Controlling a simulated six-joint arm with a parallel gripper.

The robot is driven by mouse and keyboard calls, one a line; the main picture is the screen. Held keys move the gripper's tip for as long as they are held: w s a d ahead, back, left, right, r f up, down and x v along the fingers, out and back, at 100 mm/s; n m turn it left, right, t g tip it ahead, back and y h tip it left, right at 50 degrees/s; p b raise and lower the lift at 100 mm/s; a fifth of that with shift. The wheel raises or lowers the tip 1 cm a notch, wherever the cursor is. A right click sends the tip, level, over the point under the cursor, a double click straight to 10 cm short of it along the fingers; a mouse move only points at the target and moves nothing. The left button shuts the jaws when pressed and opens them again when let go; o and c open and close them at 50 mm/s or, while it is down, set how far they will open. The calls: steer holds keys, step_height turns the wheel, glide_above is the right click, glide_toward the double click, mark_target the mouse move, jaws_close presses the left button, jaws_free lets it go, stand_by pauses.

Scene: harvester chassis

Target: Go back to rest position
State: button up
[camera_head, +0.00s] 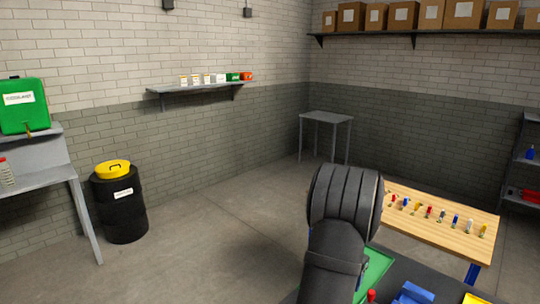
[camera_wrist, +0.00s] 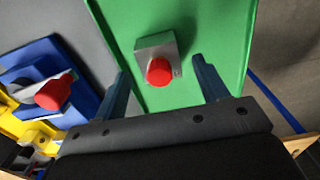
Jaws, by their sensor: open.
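In the wrist view my gripper (camera_wrist: 160,66) is open, with its two dark blue fingers spread apart. A grey metal block with a red round knob (camera_wrist: 159,71) shows between and beyond the fingertips, on a green tray (camera_wrist: 215,25). I cannot tell how far the fingers are from it; nothing is held. In the head view my dark arm rises at the lower middle and hides part of the green tray (camera_head: 377,268). The gripper itself cannot be made out there.
A blue tray (camera_wrist: 75,112) with another red-knobbed part (camera_wrist: 53,95) and a yellow tray (camera_wrist: 12,125) lie left of the green one. A wooden table (camera_head: 440,233) with several small coloured parts stands behind my arm.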

step_height(320, 180, down, 3)
steer(key=shift+r, duration=0.4)
step_height(320, 180, up, 10)
steer(key=shift+r, duration=0.15)
step_height(320, 180, down, 12)
steer(key=shift+r, duration=0.1)
step_height(320, 180, up, 10)
steer(key=shift+a+r, duration=0.1)
steer(key=shift+r, duration=0.1)
steer(key=w+a+n, duration=0.3)
steer(key=a+n, duration=0.1)
steer(key=a, duration=1.3)
steer(key=s+d+r, duration=0.1)
steer(key=s+d, duration=0.1)
steer(key=d, duration=0.5)
steer(key=s+d+m, duration=0.1)
steer(key=s+d, duration=0.2)
steer(key=d, duration=0.4)
steer(key=s+d+r, duration=0.1)
steer(key=s+d, duration=0.1)
steer(key=d, duration=0.5)
steer(key=shift+s+r, duration=0.3)
